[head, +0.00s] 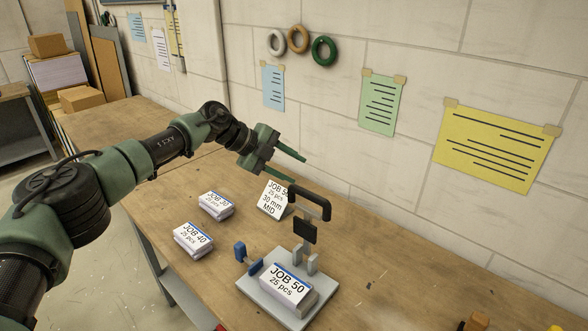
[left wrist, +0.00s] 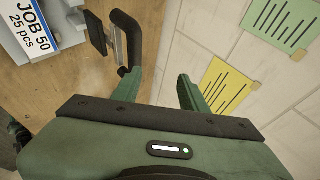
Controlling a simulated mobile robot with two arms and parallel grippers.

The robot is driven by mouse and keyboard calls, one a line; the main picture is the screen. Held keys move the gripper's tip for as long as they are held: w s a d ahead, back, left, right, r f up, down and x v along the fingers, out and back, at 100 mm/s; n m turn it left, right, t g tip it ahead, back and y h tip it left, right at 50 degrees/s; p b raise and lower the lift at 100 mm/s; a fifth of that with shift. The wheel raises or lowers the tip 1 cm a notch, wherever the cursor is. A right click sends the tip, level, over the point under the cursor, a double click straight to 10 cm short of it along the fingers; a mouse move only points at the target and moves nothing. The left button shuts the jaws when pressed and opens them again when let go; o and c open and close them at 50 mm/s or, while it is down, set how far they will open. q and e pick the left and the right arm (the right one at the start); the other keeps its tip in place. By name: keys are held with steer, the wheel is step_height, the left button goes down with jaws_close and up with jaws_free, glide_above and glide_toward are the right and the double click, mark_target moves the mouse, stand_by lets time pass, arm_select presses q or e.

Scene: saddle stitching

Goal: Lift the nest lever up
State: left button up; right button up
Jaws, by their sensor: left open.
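The nest (head: 247,283) is a grey base on the bench, with a stack labelled JOB 50 (head: 289,285) on it. A lever with a black bar handle (head: 312,200) stands up at the nest's back side, above a black block and grey posts. In the left wrist view the handle (left wrist: 133,38) shows at upper left, close to the left fingertip. My left gripper (head: 299,169) is open and empty, just behind and above the handle. Whether a finger touches the handle I cannot tell. A small blue-tipped part (head: 240,252) sits at the nest's left. My right gripper is out of view.
Stacks labelled JOB 20 (head: 215,205) and JOB 40 (head: 193,240) lie left of the nest. A job card (head: 272,199) stands behind it, below my left gripper. The wall with paper sheets (head: 495,145) rises behind the bench. The bench right of the nest is mostly clear.

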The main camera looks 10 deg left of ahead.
arm_select(q)
steer(key=shift+w+a+r+p, duration=0.1)
steer(key=shift+a+r+p, duration=0.2)
steer(key=shift+r, duration=0.25)
steer(key=shift+a+r+p, duration=0.2)
steer(key=shift+r+p, duration=0.1)
steer(key=shift+r, duration=0.25)
